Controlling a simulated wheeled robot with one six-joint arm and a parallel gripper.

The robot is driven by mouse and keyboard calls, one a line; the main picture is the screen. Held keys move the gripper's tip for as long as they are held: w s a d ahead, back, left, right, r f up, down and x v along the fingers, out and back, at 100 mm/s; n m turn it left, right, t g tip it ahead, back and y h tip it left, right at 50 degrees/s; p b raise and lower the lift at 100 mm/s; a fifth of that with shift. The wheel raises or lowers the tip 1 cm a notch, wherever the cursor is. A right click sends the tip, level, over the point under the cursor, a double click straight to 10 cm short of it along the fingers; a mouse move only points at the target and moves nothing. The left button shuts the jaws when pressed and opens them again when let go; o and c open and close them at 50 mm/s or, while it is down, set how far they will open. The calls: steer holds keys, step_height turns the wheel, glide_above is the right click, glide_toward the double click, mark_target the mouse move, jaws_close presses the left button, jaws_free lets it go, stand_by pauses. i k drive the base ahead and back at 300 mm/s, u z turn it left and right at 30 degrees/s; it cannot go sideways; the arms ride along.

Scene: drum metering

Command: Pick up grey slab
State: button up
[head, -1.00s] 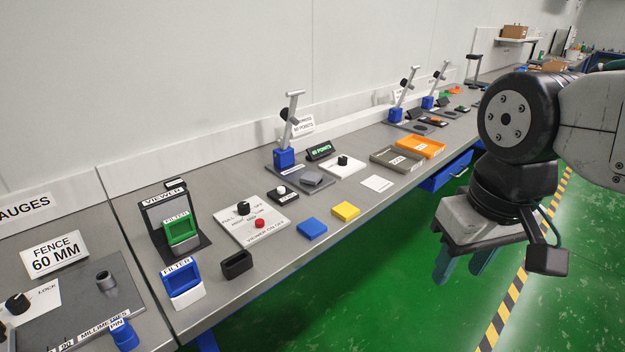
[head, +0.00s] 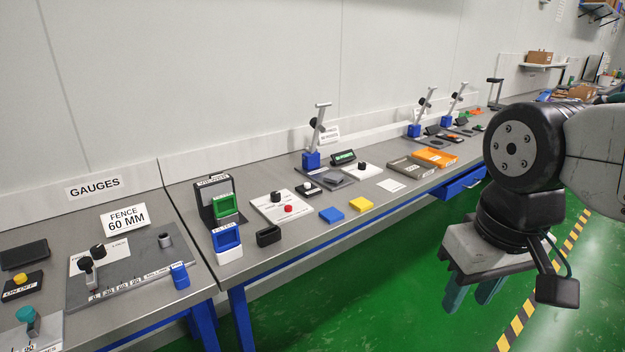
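A small grey slab (head: 335,177) lies on the dark base plate beside the blue-footed lever stand (head: 311,160) on the bench. It is small and partly hard to make out in the head view. My gripper (head: 470,297) hangs at the right, over the green floor in front of the bench, far from both. Its two teal fingers are apart with nothing between them.
The blue slab (head: 331,215) and yellow slab (head: 361,204) lie near the front edge. A grey tray (head: 411,170) and an orange tray (head: 436,157) sit farther right. The green floor (head: 390,290) in front is clear.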

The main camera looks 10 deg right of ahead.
mark_target(333, 177)
steer(key=u, duration=0.2)
steer(key=i, duration=1.3)
steer(key=z, duration=0.5)
